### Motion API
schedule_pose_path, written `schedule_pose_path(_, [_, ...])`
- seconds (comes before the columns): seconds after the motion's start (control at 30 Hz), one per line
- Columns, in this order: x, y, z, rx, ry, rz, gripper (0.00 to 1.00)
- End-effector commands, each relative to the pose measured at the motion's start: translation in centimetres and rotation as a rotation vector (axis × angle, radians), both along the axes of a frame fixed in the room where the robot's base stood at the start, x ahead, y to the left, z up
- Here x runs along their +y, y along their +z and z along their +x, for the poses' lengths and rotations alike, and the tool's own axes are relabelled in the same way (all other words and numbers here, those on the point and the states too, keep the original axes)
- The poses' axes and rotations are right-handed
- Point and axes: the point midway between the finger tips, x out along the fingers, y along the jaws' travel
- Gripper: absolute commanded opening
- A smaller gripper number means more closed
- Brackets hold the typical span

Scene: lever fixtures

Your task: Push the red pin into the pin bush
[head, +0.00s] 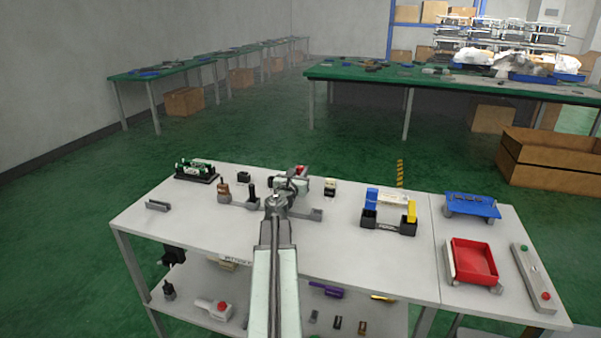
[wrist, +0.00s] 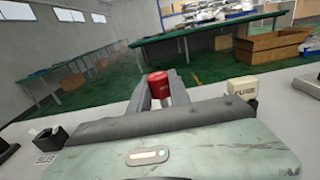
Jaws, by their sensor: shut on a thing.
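My gripper (head: 297,177) reaches over the middle of the near table. In the wrist view the two grey fingers of my gripper (wrist: 158,98) stand on either side of the red pin (wrist: 157,84) and are shut on it. The red pin's round head shows between and above the fingers. In the head view a small part of the red pin (head: 303,170) shows just beyond the gripper. The pin bush cannot be made out; the arm and gripper cover much of the fixture there. I cannot tell how the pin sits relative to the bush.
A grey fixture with upright knobs (head: 251,192) stands just left of my gripper. A white-topped block (head: 330,187) stands to the right, with a blue and yellow fixture (head: 390,220) farther right. A red tray (head: 472,262) is at the right end.

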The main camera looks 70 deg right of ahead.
Motion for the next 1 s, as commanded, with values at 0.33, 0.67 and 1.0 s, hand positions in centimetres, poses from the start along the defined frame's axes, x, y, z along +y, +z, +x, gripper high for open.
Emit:
schedule_pose_path(0.33, [0.0, -1.0, 0.0, 0.000, 0.000, 0.000, 0.00])
schedule_pose_path(0.67, [0.0, -1.8, 0.0, 0.000, 0.000, 0.000, 0.00])
schedule_pose_path(1.0, [0.0, -1.8, 0.0, 0.000, 0.000, 0.000, 0.48])
